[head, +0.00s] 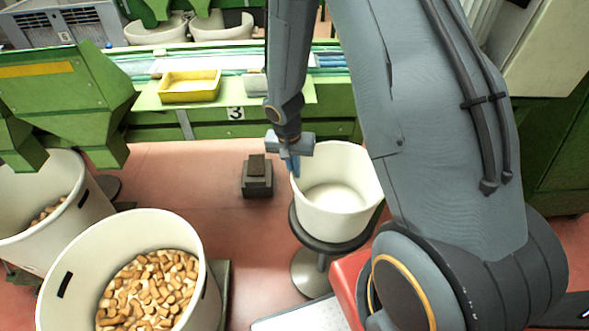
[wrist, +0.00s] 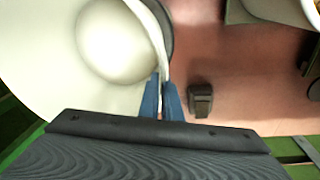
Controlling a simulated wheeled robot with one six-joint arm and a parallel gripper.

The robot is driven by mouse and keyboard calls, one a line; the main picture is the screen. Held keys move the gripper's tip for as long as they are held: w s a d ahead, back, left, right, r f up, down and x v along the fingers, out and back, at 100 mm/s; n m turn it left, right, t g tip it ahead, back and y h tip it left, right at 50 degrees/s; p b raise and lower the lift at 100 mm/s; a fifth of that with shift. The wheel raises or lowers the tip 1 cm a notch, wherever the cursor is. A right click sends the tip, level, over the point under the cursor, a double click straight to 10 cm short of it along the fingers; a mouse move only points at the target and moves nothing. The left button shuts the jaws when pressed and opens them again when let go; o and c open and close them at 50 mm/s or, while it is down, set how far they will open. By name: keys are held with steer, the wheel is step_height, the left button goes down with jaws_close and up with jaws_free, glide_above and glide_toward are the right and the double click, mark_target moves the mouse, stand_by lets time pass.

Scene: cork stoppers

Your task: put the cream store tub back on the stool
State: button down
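The cream store tub (head: 338,222) is upright and looks empty inside. It sits over the dark round seat of the stool (head: 310,240) and appears to rest on it; the contact underneath is hidden. My gripper (head: 291,166) points down at the tub's left rim. In the wrist view the tub (wrist: 40,55) fills the upper left, and the dark seat edge (wrist: 168,35) shows past its wall. The two blue fingers of my gripper (wrist: 162,88) lie close on either side of the tub's wall, pinching it.
A tub full of cork stoppers (head: 210,290) stands at the lower left, with another cork tub (head: 90,215) behind it. A dark pedal-like block (head: 257,180) is on the red floor left of the stool. A yellow tray (head: 190,86) lies on the green machine behind.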

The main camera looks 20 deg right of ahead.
steer(key=shift+f, duration=0.1)
steer(key=c, duration=2)
jaws_free()
step_height(320, 180, up, 12)
steer(key=a+b, duration=0.1)
steer(key=s+r+n, duration=0.2)
steer(key=s, duration=0.3)
steer(key=s+r+n+y, duration=0.1)
steer(key=s+r+n, duration=0.1)
steer(key=s, duration=0.3)
steer(key=s+r+n, duration=0.2)
steer(key=s, duration=0.3)
steer(key=shift+s+d+r, duration=0.1)
steer(key=shift+s+r, duration=0.1)
steer(key=shift+r, duration=0.2)
